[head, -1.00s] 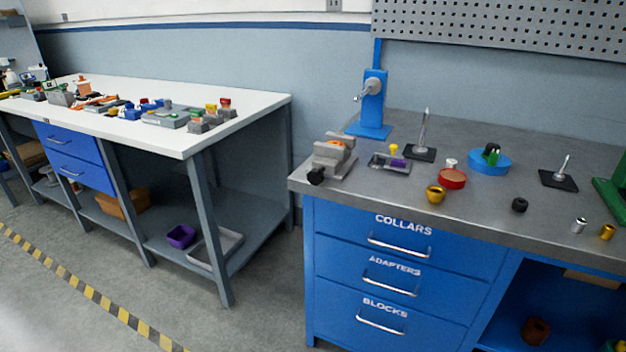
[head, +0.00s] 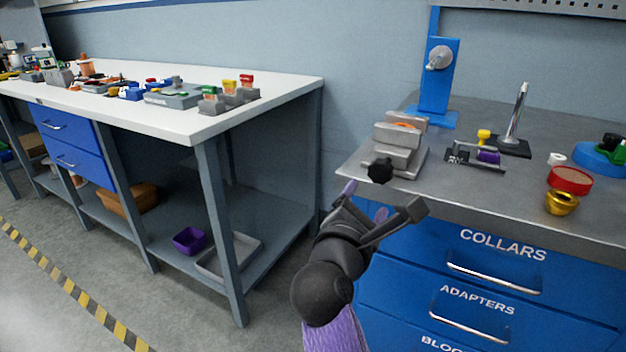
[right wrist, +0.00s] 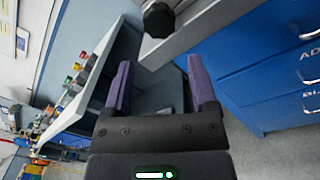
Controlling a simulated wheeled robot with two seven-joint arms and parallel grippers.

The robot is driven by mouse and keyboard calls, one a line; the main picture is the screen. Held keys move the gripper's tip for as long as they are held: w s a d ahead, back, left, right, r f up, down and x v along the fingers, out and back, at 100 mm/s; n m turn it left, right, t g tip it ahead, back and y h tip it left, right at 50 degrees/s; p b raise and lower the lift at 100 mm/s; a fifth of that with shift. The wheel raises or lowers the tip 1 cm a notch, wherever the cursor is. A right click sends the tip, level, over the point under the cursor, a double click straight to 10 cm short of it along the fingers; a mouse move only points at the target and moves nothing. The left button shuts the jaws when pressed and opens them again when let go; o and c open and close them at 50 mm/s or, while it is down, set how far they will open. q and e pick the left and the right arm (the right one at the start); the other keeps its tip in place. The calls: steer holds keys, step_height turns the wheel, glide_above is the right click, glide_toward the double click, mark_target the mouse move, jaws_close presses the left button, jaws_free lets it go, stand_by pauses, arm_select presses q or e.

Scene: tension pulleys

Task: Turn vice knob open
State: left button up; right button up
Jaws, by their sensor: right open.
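The grey vice (head: 400,148) stands on the left end of the grey-topped blue workbench. Its black knob (head: 380,171) faces the front edge. The knob also shows at the top of the right wrist view (right wrist: 159,20), beyond the fingertips. My right gripper (head: 384,203) is in front of the bench edge, just below the knob and apart from it. Its two purple-padded fingers are spread, with nothing between them in the right wrist view (right wrist: 160,88). My left gripper is not in view.
The blue bench's front edge and drawers (head: 500,265) lie close to my right arm. A small fixture with a purple part (head: 488,157), a gold collar (head: 561,202) and a red dish (head: 570,179) stand right of the vice. A white-topped table (head: 180,120) stands at left, with a floor gap between.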

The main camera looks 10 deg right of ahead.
mark_target(379, 174)
steer(key=b+x, duration=0.3)
steer(key=x, duration=0.6)
steer(key=shift+w+d+r, duration=0.1)
steer(key=shift+w+d, duration=0.1)
steer(key=shift+w, duration=0.05)
steer(key=shift+c, duration=0.4)
steer(key=c, duration=0.9)
steer(key=shift+r+p, duration=0.2)
steer(key=shift+p, duration=0.4)
steer(key=n+p, duration=0.5)
steer(key=shift+r+g+p, duration=0.15)
steer(key=shift+g+p, duration=0.15)
steer(key=shift+p, duration=0.1)
steer(key=shift+n+p, duration=0.75)
steer(key=shift+n, duration=0.25)
steer(key=shift+a+n+p, duration=0.1)
steer(key=shift+n+p, duration=0.75)
steer(key=shift+n, duration=0.35)
steer(key=shift+f+n+g+p, duration=0.3)
steer(key=shift+n+p, duration=0.2)
steer(key=shift+n, duration=0.9)
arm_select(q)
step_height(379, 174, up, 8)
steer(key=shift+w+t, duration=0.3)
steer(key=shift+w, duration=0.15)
